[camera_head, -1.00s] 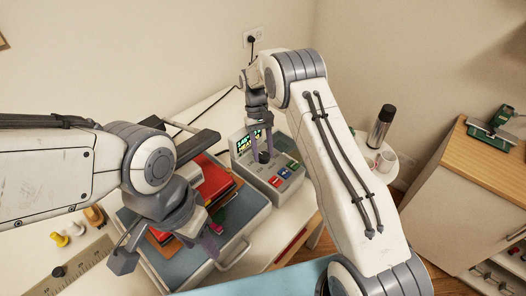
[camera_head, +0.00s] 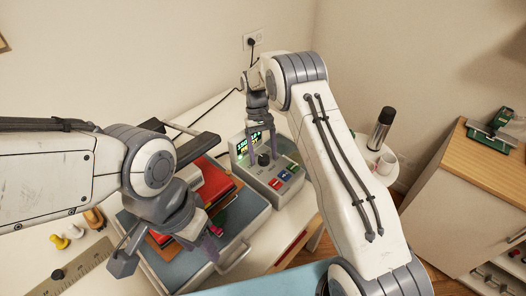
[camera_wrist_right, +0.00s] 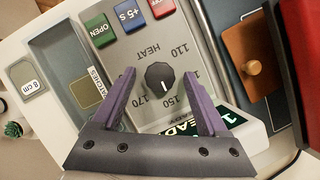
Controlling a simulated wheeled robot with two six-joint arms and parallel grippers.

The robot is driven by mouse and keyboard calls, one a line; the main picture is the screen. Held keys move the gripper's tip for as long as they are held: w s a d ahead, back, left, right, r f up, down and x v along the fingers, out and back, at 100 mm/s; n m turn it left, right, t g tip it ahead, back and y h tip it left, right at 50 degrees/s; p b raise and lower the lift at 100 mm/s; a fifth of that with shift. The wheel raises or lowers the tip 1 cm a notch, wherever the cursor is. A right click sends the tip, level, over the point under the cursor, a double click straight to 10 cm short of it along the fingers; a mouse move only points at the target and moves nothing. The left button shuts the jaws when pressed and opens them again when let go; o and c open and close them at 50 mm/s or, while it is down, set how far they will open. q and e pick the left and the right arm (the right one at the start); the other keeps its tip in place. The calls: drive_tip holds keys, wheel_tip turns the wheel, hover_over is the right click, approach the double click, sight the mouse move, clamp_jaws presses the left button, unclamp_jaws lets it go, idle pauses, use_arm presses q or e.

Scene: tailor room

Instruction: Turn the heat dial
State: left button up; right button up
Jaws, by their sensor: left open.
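The heat press unit (camera_head: 261,179) stands on the table in the head view, with a small lit display (camera_head: 247,147). Its black heat dial (camera_wrist_right: 159,77) shows in the right wrist view between the word HEAT and the printed numbers; its pale mark points down in the picture. It also shows in the head view (camera_head: 263,159). My right gripper (camera_wrist_right: 157,73) is open, with one purple finger on each side of the dial and a gap to it. My left gripper (camera_head: 165,252) is open and empty over the blue-grey tray to the left.
Green, blue and red buttons (camera_wrist_right: 130,20) sit beside the dial. A tray (camera_head: 168,264) holds red and orange folded pieces at the left. A flask (camera_head: 381,128) and a mug (camera_head: 387,163) stand on a small round table at the right.

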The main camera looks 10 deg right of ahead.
drive_tip(key=shift+w+r, duration=0.3)
drive_tip(key=shift+r, duration=0.15)
drive_tip(key=b+v, duration=0.2)
drive_tip(key=v, duration=0.7)
drive_tip(key=shift+r, duration=0.25)
